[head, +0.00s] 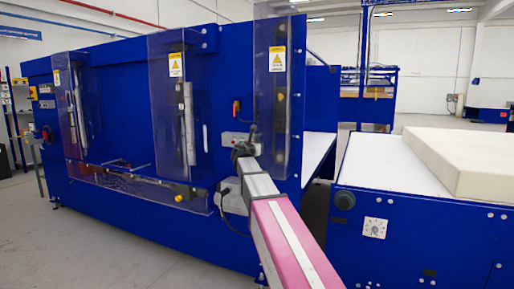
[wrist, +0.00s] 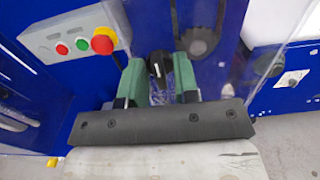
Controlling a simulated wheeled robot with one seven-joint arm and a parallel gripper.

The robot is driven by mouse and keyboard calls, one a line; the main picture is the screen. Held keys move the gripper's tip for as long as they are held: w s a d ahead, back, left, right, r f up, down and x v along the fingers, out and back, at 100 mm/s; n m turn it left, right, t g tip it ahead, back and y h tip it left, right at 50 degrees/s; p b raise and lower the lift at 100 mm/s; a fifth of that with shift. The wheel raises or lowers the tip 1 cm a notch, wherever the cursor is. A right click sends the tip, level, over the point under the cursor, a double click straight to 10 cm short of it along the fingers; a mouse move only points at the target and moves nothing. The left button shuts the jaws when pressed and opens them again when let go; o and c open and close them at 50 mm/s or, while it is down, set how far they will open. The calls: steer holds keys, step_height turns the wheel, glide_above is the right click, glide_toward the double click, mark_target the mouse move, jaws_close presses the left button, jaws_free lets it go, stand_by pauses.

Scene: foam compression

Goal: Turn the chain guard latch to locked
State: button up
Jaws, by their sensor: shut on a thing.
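The chain guard latch (wrist: 156,64) is a small dark handle in the wrist view. It sits between the two green fingertips of my gripper (wrist: 159,78), which is shut on it. Which way the latch is turned is hard to tell, since the fingers hide its sides. In the head view my gripper (head: 243,150) reaches the blue machine beside a clear guard panel (head: 268,95) with a yellow warning label. The latch itself is hidden there behind the end of my arm.
A grey control box (wrist: 70,42) with red and green buttons and a red emergency stop (wrist: 103,40) is close left of my fingers. At right in the head view, a foam block (head: 465,150) lies on a white-topped conveyor (head: 385,160). Grey floor (head: 110,250) is clear at front left.

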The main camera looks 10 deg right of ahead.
stand_by(0.5)
steer(key=o, duration=0.6)
steer(key=v, duration=1)
steer(key=shift+s+a, duration=0.2)
steer(key=shift+s, duration=0.1)
